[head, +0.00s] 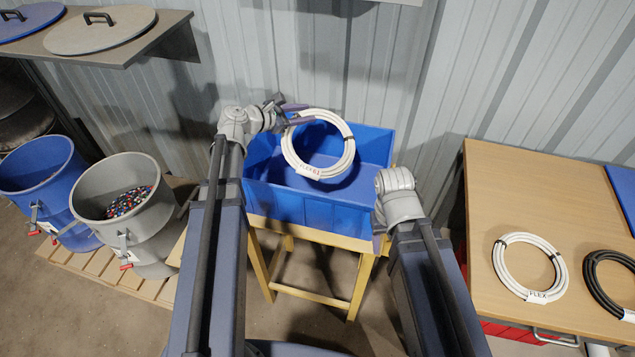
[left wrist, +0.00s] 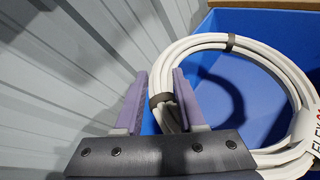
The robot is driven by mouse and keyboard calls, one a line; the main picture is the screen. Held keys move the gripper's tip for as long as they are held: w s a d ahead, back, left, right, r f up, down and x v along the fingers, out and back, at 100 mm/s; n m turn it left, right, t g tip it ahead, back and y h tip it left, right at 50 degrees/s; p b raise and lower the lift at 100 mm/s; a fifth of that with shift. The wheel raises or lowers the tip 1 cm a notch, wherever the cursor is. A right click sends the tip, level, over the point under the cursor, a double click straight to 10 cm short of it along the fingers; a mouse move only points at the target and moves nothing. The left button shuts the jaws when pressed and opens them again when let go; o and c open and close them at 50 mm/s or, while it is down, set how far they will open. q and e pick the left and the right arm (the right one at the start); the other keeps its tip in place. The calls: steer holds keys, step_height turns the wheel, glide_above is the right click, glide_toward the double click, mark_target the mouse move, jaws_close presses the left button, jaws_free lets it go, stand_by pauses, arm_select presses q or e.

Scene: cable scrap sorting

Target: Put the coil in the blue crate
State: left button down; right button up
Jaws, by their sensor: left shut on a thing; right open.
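A white coil (head: 350,151) with dark ties and a label with red print hangs over the blue crate (head: 303,206). My left gripper (head: 298,114) is shut on the coil's upper left side, and the ring is tilted. In the left wrist view the coil (left wrist: 275,62) passes between the fingers (left wrist: 160,92), with the crate's blue inside (left wrist: 222,105) below it. The part of the crate floor that shows is empty. My right gripper (head: 381,240) is at the crate's right front corner, mostly hidden by its own wrist; it is open, with no object visible in it.
The crate stands on a yellow wooden stand (head: 312,293) near a corrugated wall. On the table (head: 478,190) at right lie another white coil (head: 501,268) and a black coil (head: 593,277). A grey drum (head: 150,237) and a blue drum (head: 30,184) stand left.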

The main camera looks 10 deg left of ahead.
arm_select(q)
step_height(320, 180, down, 10)
steer(key=b, duration=1)
steer(key=shift+f+b, duration=0.6)
steer(key=shift+f, duration=0.05)
steer(key=c, duration=0.5)
jaws_free()
steer(key=shift+r, duration=0.1)
steer(key=p+v, duration=0.5)
steer(key=v, duration=0.7)
steer(key=shift+r+p, duration=0.4)
steer(key=shift+r, duration=0.1)
